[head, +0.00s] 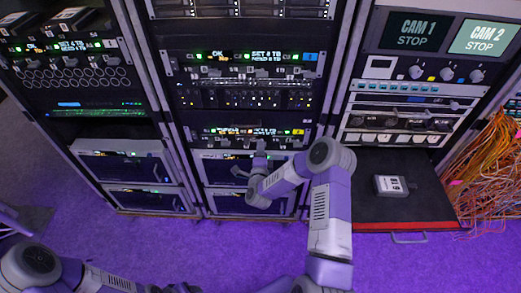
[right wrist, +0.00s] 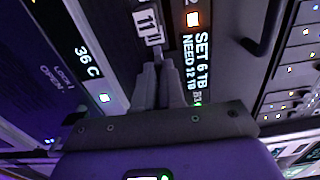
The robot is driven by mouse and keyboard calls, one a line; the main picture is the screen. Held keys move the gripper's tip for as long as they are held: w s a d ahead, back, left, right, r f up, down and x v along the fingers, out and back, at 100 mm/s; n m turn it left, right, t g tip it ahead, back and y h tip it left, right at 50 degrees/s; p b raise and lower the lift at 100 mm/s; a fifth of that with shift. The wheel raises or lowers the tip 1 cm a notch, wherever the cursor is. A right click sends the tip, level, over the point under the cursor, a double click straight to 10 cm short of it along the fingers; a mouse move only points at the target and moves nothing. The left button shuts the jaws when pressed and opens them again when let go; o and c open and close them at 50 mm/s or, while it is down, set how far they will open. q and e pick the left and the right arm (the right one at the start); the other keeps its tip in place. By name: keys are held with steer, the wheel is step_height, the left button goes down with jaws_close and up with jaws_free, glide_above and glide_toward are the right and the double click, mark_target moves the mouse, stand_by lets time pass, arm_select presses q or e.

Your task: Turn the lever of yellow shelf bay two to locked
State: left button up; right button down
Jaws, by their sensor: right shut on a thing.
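The yellow-marked shelf (head: 302,132) is in the middle rack, a narrow panel with lit displays. My right gripper (head: 259,152) is at its front, right of the panel's middle. Panel print (right wrist: 62,83) with LOCK and OPEN shows at the left. My left gripper is not in view.
A blue-marked shelf (head: 311,57) is above in the same rack. At right, a pull-out tray (head: 430,208) holds a labelled box (head: 391,185). Orange cables (head: 490,165) hang at the far right. The purple floor in front is mostly clear.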

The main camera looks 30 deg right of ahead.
steer(key=shift+n, duration=0.3)
steer(key=c, duration=1.2)
jaws_free()
steer(key=shift+c, duration=0.2)
steer(key=p+v, duration=0.1)
steer(key=v, duration=0.6)
steer(key=shift+s, duration=0.35)
steer(key=shift+a, duration=0.15)
